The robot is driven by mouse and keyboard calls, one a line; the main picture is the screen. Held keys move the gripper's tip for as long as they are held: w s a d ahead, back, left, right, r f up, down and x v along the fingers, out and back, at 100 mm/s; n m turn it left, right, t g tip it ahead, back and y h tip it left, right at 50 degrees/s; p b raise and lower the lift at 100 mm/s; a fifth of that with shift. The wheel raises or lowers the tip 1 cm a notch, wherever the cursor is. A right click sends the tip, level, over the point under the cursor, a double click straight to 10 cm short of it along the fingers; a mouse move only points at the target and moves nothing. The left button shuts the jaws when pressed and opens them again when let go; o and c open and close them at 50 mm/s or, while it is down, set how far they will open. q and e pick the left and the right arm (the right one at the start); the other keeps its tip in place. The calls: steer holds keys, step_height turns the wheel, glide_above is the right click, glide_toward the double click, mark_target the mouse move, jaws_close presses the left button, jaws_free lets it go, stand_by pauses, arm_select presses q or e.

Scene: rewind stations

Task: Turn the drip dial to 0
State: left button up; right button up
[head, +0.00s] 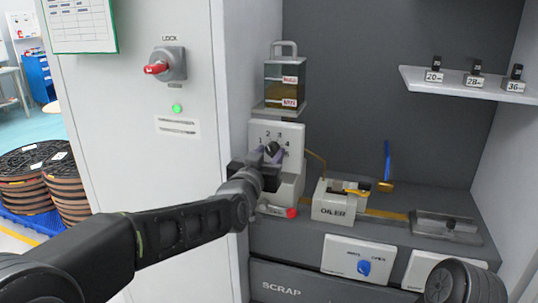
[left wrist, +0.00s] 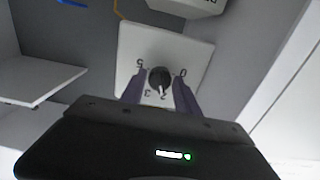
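The drip dial is a dark round knob (head: 272,150) on a white numbered panel (head: 291,131) under the oil tank. In the left wrist view the dial (left wrist: 159,78) appears upside down, with 0 at right and 5 at left. Its pale pointer mark points toward the 2, near the 2–3 side. My left gripper (head: 273,154) is at the panel; in the left wrist view its purple fingers (left wrist: 160,88) stand open either side of the dial, with small gaps. My right gripper is out of view.
The oil tank (head: 285,83) is above the panel. The oiler (head: 333,207) with a thin spout, a red-tipped handle (head: 291,213) and a blue-handled tool (head: 386,160) are nearby. A shelf with numbered holders (head: 476,84) is at right. A red lock switch (head: 157,68) is on the left wall.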

arm_select(q)
jaws_close()
stand_by(0.4)
steer(key=shift+f+n+b, duration=0.15)
steer(key=shift+n+b, duration=1.2)
steer(key=shift+n, duration=0.05)
steer(key=n+b, duration=0.2)
steer(key=n, duration=0.1)
steer(key=n+b, duration=0.3)
steer(key=n, duration=0.3)
steer(key=shift+n, duration=0.3)
steer(key=n, duration=0.2)
steer(key=n+b, duration=0.2)
steer(key=n, duration=0.1)
steer(key=shift+r+n, duration=0.25)
steer(key=shift+n, duration=0.05)
